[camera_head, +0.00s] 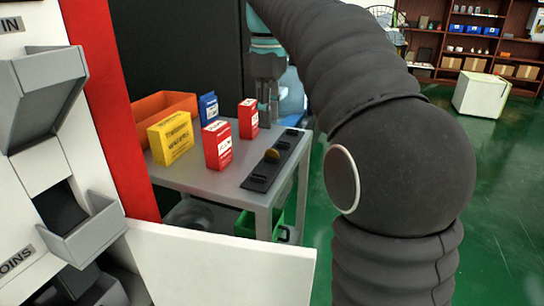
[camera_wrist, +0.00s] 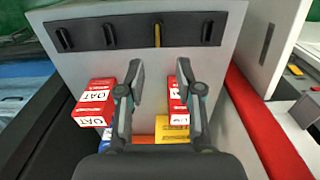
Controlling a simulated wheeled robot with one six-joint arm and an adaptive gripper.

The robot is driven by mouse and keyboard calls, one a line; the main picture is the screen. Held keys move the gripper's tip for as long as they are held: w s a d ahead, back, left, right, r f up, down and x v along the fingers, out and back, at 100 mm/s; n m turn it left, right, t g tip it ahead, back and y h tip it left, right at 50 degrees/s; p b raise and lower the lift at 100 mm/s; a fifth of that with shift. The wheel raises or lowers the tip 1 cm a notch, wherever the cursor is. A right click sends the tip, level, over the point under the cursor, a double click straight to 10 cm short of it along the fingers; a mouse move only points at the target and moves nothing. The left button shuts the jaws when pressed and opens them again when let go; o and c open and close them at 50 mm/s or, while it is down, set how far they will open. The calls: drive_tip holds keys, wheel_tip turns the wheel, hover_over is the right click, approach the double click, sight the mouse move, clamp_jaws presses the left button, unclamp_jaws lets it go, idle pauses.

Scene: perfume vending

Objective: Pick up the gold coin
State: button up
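The gold coin (camera_head: 272,156) stands on edge in a slot of a black holder (camera_head: 260,183) on a grey table. In the wrist view the coin (camera_wrist: 157,34) shows as a thin gold strip, edge-on, in the third slot from the left of the holder (camera_wrist: 88,37). My gripper (camera_wrist: 161,78) is open and empty, its two fingers apart. The coin lies beyond the fingertips, roughly in line with the gap between them, and is not touched. In the head view my gripper (camera_head: 267,108) hangs beyond the coin, over the table's far side.
Red boxes (camera_head: 218,146) (camera_head: 248,118), a yellow box (camera_head: 171,138), a blue box (camera_head: 208,108) and an orange bin (camera_head: 165,103) stand on the table (camera_head: 195,180). A red and white vending machine (camera_head: 112,110) is at left. The table around the holder is clear.

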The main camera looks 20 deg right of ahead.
sight(270, 149)
drive_tip(key=shift+w+d+f+b, duration=0.1)
drive_tip(key=shift+f+b, duration=0.7)
drive_tip(key=shift+f, duration=3.15)
clamp_jaws()
